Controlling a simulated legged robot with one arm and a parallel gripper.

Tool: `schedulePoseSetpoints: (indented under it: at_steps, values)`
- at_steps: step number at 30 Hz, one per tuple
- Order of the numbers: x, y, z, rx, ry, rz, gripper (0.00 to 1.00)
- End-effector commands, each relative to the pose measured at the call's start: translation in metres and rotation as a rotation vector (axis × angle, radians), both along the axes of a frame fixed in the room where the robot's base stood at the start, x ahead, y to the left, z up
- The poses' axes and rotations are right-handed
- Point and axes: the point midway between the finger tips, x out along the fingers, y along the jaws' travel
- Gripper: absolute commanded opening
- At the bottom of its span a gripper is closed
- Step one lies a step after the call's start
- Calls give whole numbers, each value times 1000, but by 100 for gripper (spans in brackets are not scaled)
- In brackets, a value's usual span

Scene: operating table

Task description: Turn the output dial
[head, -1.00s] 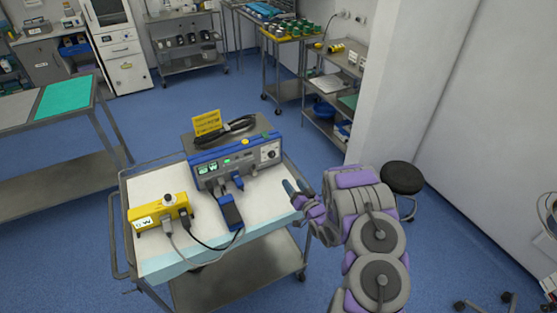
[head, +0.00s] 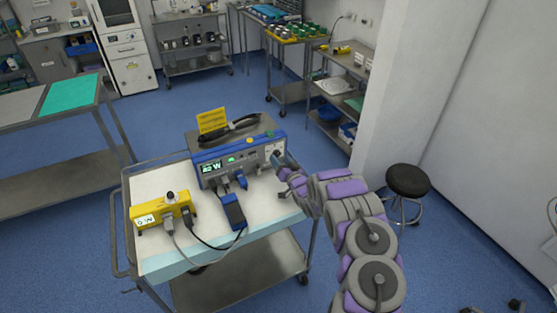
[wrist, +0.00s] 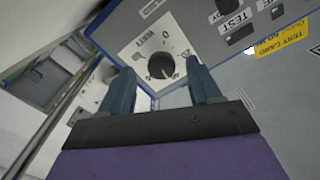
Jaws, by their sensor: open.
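The output dial (wrist: 161,66) is a dark round knob on a white plate marked WATT in the wrist view. It sits on the front of the blue and grey unit (head: 210,163), whose display is lit green and seems to read 45 W. My gripper (wrist: 164,78) is open, with one blue finger to each side of the dial in the picture. I cannot tell whether the fingers touch it.
The unit stands on a white-topped steel cart (head: 265,206). A yellow meter box (head: 160,211) and a blue block (head: 232,211) with cables lie in front of it. A black cable and a yellow card (head: 211,120) are on top. A black stool (head: 408,180) stands at right.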

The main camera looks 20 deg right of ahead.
Motion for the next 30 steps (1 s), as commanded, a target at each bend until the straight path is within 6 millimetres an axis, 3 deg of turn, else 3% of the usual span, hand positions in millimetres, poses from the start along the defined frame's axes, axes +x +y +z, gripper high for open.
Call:
schedulePoseSetpoints:
  at_steps: [7,20,30]
  values:
    - [20,0,0,-1,-1,0,63]
    - [25,0,0,0,0,0,62]
    - [24,0,0,0,0,0,29]
